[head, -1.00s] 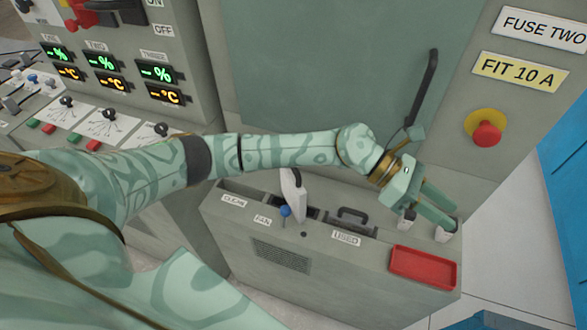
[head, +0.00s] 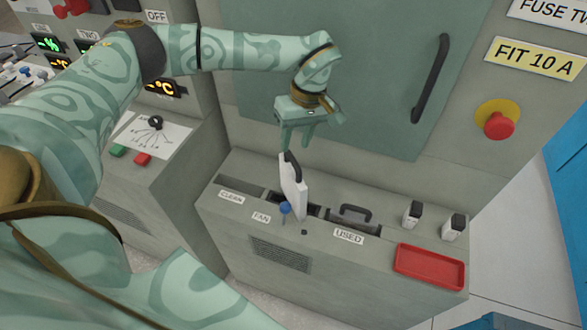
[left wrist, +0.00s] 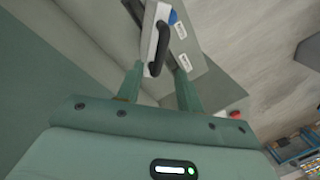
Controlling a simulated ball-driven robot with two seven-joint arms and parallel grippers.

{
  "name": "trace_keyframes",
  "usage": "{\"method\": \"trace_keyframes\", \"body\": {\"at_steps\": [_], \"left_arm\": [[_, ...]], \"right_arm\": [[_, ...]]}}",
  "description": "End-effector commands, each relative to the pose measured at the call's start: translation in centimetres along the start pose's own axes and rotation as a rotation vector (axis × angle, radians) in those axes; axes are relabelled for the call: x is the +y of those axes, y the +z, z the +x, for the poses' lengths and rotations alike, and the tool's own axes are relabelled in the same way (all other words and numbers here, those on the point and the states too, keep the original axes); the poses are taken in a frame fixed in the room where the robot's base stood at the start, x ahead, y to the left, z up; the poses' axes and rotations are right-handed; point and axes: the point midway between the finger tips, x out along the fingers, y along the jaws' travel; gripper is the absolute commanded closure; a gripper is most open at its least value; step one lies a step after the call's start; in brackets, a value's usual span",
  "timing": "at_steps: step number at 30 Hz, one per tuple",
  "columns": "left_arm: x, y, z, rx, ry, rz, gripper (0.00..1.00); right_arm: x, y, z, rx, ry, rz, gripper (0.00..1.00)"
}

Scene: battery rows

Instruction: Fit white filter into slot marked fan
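The white filter (head: 292,192) with a black handle stands tilted at the slot marked fan (head: 312,212), its lower end hidden in or behind the slot's edge. How deep it sits I cannot tell. My left gripper (head: 297,148) is open and empty, pointing down just above the filter's handle. In the left wrist view the filter (left wrist: 149,33) and its black handle (left wrist: 158,52) show beyond and between the open fingertips (left wrist: 160,72). A blue knob (head: 285,208) stands in front of the fan slot. My right gripper is not in view.
Left of the fan slot is the slot marked clean (head: 240,187). To the right, the used slot holds a dark handled piece (head: 352,215). Two small white blocks with black tops (head: 412,214) and a red tray (head: 430,266) sit farther right. A cabinet door (head: 370,80) rises behind.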

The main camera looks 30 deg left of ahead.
Motion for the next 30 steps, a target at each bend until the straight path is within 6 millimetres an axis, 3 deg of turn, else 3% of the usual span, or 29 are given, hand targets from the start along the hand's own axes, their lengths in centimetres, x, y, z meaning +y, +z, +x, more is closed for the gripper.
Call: {"method": "trace_keyframes", "body": {"at_steps": [5,14,23,27,30], "left_arm": [[0.0,0.1,1.6,-0.001,0.000,-0.001,0.63],[0.2,0.2,6.1,-0.003,-0.001,0.000,0.63],[0.1,0.1,6.5,0.000,0.002,0.000,0.63],[0.1,0.1,6.5,-0.001,0.002,0.000,1.00],[0.1,0.1,6.5,-0.001,0.002,0.000,1.00]], "right_arm": [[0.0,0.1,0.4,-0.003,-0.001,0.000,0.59],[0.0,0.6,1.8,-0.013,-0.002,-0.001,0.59],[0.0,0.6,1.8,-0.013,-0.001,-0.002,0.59],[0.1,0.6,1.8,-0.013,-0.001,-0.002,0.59],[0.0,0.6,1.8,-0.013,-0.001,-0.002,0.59]]}}
